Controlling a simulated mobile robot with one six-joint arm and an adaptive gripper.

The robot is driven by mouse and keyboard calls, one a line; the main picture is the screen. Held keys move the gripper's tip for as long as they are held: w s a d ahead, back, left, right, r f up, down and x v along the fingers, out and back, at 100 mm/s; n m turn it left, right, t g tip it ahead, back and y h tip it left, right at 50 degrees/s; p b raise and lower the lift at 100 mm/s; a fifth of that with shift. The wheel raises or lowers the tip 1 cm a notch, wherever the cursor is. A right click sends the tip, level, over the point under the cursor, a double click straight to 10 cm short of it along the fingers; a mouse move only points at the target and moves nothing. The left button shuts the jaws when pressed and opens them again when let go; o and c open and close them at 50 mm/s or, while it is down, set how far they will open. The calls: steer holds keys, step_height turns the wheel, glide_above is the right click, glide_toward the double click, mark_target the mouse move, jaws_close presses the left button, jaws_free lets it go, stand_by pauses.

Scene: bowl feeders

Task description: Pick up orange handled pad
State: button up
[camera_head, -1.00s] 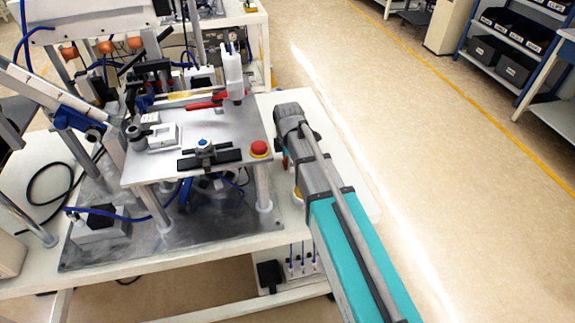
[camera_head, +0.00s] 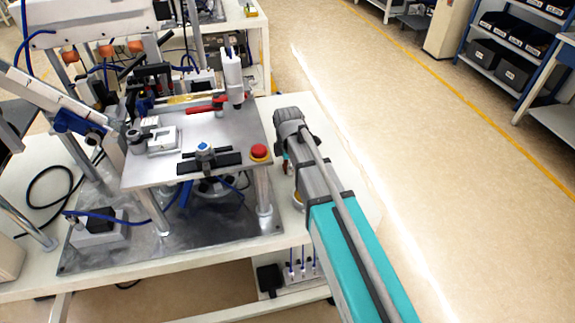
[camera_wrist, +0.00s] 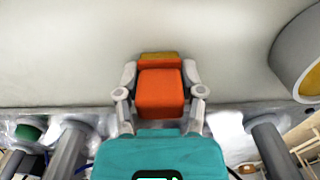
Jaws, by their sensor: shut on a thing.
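The orange handled pad (camera_wrist: 160,95) shows in the middle of the wrist view, with a dull yellow part at its far end. My gripper (camera_wrist: 159,76) has its two grey fingers closed on either side of the orange handle. The pad is over the white tabletop (camera_wrist: 90,50); I cannot tell whether its far end touches it. In the head view, my arm hides the fingers and most or all of the pad, beside the fixture's right edge.
A metal fixture plate (camera_head: 225,165) on posts stands left of my arm, with a red button (camera_head: 259,152) at its corner. A grey cylinder with yellow inside (camera_wrist: 297,55) stands at the right in the wrist view. The floor (camera_head: 440,190) to the right is clear.

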jaws_close()
steer(key=shift+r, duration=0.2)
step_height(320, 180, up, 2)
steer(key=p, duration=0.2)
steer(key=shift+r+p, duration=0.1)
steer(key=shift+p, duration=0.25)
steer(key=s+d+r+p, duration=0.4)
steer(key=s+r+p, duration=0.6)
steer(key=s, duration=0.3)
steer(key=shift+s+r, duration=0.2)
steer(key=shift+s, duration=0.05)
steer(key=shift+a, duration=0.1)
